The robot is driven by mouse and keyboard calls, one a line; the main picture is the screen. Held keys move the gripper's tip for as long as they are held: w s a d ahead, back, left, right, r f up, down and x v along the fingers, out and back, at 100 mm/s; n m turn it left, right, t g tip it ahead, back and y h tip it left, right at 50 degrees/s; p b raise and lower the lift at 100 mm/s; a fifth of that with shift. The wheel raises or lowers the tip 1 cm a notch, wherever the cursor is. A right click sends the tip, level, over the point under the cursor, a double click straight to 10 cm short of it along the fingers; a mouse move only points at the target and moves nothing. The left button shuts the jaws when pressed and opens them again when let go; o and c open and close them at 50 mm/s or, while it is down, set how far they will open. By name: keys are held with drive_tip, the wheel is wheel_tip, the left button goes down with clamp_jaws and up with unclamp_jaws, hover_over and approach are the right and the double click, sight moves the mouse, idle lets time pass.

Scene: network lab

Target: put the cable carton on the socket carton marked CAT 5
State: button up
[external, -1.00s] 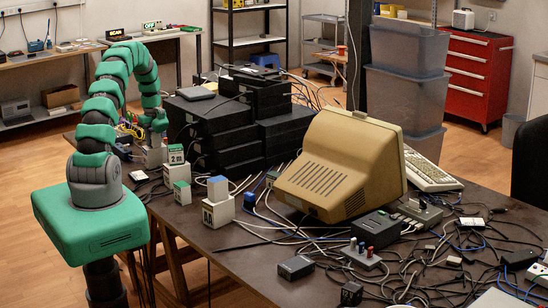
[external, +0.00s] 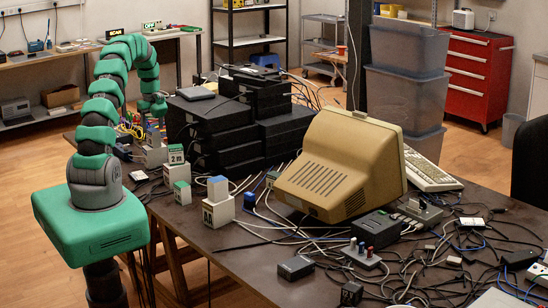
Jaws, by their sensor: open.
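A small carton with a green and white "2 m" label (external: 175,156) stands near the left edge of the dark table, beside the black boxes; I take it for the cable carton. In front of it is a pale carton with a green top (external: 183,193). Right of that, a larger white carton (external: 218,212) with coloured marks carries a small blue-topped carton (external: 217,188). A pale carton (external: 155,155) stands left of the "2 m" one. I cannot read CAT 5 on any carton. My gripper (external: 154,126) is open, beyond these cartons and apart from the "2 m" carton; its fingers are small and partly hidden.
Stacked black boxes (external: 210,130) stand right of my gripper. A beige monitor (external: 340,165) fills the table's middle. Loose cables and small devices cover the right side. The front left table surface (external: 190,232) is mostly clear.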

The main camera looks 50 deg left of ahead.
sight(154, 130)
wheel_tip(154, 130, up, 6)
drive_tip(key=shift+w+d+r, duration=0.1)
drive_tip(key=w+d+r+n+t+y, duration=0.1)
drive_tip(key=w+d+r+n+t, duration=0.4)
drive_tip(key=d+r, duration=0.75)
drive_tip(key=w+d+r+n+t+y, duration=0.25)
drive_tip(key=w+d+r, duration=0.65)
drive_tip(key=r, duration=0.7)
drive_tip(key=s+d+r+n+t+h, duration=0.1)
drive_tip(key=s+d+r+n+t, duration=0.3)
drive_tip(key=s+d+r, duration=0.3)
drive_tip(key=s+d+r+n+t+h, duration=0.2)
drive_tip(key=s+d+r+n+t, duration=0.2)
drive_tip(key=d+r, duration=1.4)
drive_tip(key=s+r+n, duration=0.1)
drive_tip(key=s+n, duration=0.1)
drive_tip(key=shift+s+d+r, duration=0.2)
drive_tip(key=shift+s+r, duration=0.05)
drive_tip(key=shift+s, duration=0.15)
drive_tip(key=shift+n+h, duration=0.25)
